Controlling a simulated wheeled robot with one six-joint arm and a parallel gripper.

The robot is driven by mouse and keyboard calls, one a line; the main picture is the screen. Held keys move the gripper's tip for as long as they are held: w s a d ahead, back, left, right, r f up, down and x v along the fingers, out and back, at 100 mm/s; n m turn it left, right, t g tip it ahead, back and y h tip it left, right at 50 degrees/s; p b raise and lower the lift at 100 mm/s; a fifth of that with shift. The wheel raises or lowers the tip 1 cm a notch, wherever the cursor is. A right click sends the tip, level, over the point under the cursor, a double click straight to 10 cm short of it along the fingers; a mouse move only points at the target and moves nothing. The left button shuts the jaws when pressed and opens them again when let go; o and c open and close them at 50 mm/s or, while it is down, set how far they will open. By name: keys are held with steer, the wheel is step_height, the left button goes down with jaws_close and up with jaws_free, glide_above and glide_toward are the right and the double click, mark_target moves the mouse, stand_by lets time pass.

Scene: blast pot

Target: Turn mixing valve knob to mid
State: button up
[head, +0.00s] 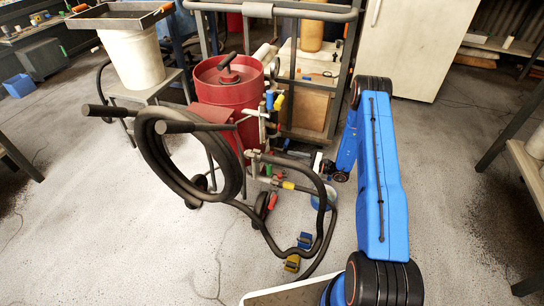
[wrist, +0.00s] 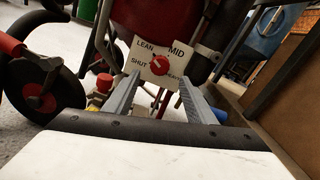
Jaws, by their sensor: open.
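In the wrist view the red mixing valve knob (wrist: 159,65) sits on a pale dial plate (wrist: 147,58). The plate reads SHUT at left, LEAN at upper left and MID at upper right; a fourth label at lower right is partly hidden by a finger. Which way the knob points is too small to tell surely. My gripper (wrist: 159,80) is open, its two grey fingers spread either side of the knob, with nothing held between them. In the head view the red blast pot (head: 226,92) stands left of my blue arm; I cannot make out the knob there.
A black hose coil (head: 160,150) hangs on the pot's left, and more hose (head: 322,225) loops to the floor in front. In the wrist view a wheel (wrist: 45,95) is at left and a brown panel (wrist: 285,100) at right. Open floor lies at front left.

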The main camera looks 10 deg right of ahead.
steer(key=x, duration=1)
steer(key=shift+w+a, duration=0.15)
steer(key=shift+a, duration=0.1)
steer(key=c, duration=1)
